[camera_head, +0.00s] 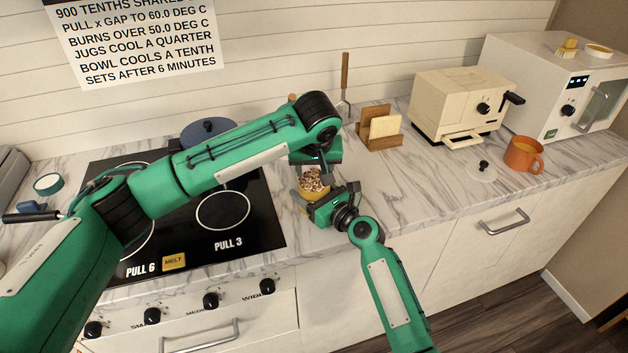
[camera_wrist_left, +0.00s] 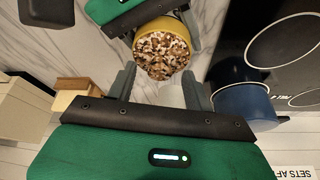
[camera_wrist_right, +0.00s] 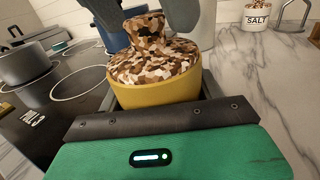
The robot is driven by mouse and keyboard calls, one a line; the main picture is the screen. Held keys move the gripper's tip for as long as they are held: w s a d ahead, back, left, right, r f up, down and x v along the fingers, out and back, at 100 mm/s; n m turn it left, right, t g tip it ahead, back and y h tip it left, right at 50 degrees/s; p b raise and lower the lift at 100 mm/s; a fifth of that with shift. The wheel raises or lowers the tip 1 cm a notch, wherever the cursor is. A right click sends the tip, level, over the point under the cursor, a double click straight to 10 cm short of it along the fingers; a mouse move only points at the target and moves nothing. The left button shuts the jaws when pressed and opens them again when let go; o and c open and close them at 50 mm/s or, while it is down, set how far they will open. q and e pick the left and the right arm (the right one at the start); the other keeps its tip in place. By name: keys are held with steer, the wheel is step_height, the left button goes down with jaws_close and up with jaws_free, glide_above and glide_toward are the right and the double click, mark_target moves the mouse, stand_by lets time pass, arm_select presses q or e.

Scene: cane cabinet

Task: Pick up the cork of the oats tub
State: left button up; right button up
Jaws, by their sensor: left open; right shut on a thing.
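A yellow tub (camera_head: 315,192) with a brown-and-white mottled cork (camera_head: 312,178) stands by the right edge of the cooktop. No label shows on it. My right gripper (camera_head: 322,200) is shut on the tub's yellow body, which also shows in the right wrist view (camera_wrist_right: 165,92). The cork (camera_wrist_right: 148,62) has a narrower knob on top. The left wrist view shows the cork (camera_wrist_left: 163,46) from above. I cannot tell whether the left fingers touch it.
A dark blue pot (camera_head: 208,131) stands on the black cooktop (camera_head: 255,225). A wooden rack (camera_head: 380,130), a cream toaster-like appliance (camera_head: 455,105) and an orange mug (camera_head: 523,155) stand to the right. A salt jar (camera_wrist_right: 257,17) shows in the right wrist view. Counter right of the tub is clear.

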mark_target(314, 173)
arm_select(q)
steer(key=shift+w+f, duration=0.2)
steer(key=shift+f, duration=0.15)
steer(key=shift+c, duration=0.4)
steer(key=c, duration=1)
steer(key=shift+r, duration=0.1)
step_height(314, 173, up, 10)
steer(key=shift+f, duration=0.1)
